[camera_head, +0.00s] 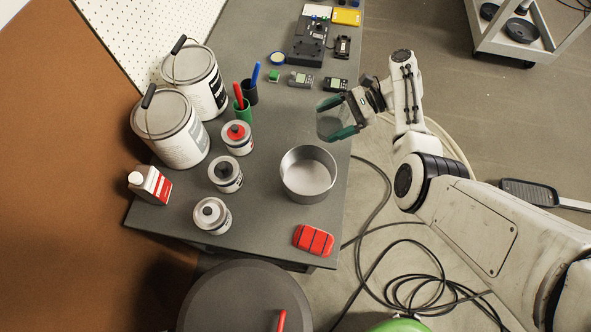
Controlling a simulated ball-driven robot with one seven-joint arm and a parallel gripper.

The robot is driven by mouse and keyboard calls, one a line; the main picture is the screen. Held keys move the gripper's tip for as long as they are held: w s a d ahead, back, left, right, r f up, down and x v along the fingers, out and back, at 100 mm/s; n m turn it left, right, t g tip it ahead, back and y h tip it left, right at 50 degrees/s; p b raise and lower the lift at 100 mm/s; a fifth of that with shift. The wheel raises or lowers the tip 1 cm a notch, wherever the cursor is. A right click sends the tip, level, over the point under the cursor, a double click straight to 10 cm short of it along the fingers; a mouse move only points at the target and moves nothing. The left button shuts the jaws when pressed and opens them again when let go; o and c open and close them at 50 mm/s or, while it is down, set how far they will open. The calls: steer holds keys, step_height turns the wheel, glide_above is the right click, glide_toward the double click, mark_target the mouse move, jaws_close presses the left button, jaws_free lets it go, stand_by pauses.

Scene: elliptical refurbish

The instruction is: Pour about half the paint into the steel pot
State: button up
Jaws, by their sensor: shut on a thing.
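The steel pot (308,176) is a round, open metal pot standing upright near the right edge of the grey workbench. It looks empty inside. My gripper (340,118) is above and to the right of the pot in the picture, near the bench's right edge. Its green-padded fingers are shut on a translucent greyish cup (328,116). The cup is apart from the pot. I cannot make out paint in it or its exact tilt.
Two large paint cans (172,130) (195,80) and several small cans (226,174) stand left of the pot. Meters and tools (308,45) fill the bench's far end. Cables (400,270) lie on the floor.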

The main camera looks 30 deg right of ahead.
steer(key=shift+a+r, duration=0.1)
steer(key=shift+a, duration=0.1)
steer(key=shift+r, duration=0.1)
